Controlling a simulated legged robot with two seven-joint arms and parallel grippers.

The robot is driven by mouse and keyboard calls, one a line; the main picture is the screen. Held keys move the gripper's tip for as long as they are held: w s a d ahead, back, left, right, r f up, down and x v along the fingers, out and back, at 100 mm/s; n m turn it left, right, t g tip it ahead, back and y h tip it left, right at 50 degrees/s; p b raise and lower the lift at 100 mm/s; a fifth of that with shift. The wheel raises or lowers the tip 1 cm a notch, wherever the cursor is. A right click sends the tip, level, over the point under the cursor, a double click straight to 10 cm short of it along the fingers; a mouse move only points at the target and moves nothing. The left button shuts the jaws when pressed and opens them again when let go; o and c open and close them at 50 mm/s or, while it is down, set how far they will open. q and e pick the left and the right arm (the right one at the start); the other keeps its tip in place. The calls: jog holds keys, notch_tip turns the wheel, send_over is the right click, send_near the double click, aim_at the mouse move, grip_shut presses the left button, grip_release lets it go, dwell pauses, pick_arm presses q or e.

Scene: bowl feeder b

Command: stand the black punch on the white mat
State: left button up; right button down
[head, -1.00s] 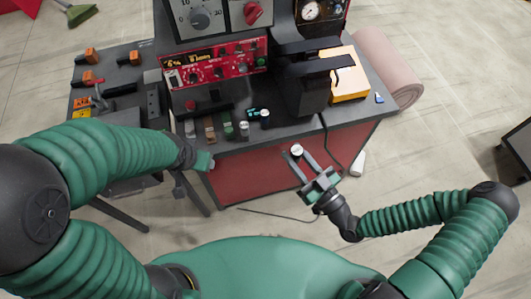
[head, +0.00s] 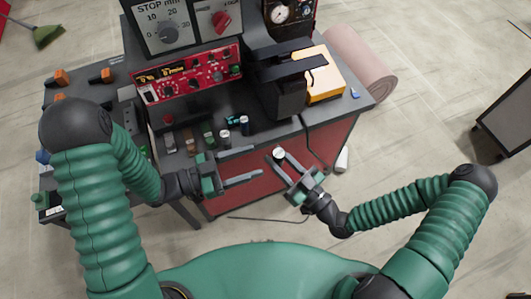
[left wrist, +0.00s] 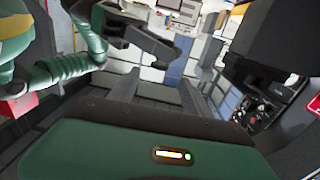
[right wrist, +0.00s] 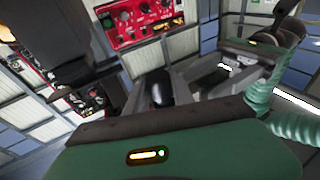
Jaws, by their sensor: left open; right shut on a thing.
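My right gripper (head: 280,160) is shut on a dark piece with a round pale top (head: 279,152), held in front of the bench's front edge. In the right wrist view a black rounded body (right wrist: 161,90) sits between the fingers. It looks like the black punch, though its lower part is hidden. My left gripper (head: 252,166) is open and empty, left of the right gripper, its fingers pointing towards the held piece without touching it. In the left wrist view its fingers (left wrist: 178,88) have nothing between them. I cannot make out the white mat.
Several small pieces line the bench's front edge, including a green one (head: 208,138) and a dark one with a pale top (head: 245,125). Behind them stand a red control panel (head: 190,76) and a black machine (head: 285,88) beside a yellow block (head: 323,80).

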aim_at(283, 151)
pick_arm(q)
jog(key=x, duration=0.9)
jog(key=shift+w+d, duration=0.15)
jog(key=shift+d, duration=0.25)
pick_arm(e)
jog(key=shift+d, duration=0.1)
pick_arm(q)
jog(key=shift+a, duration=0.1)
jog(key=shift+c, duration=0.9)
grip_shut()
pick_arm(e)
jog(key=c, duration=1)
grip_release()
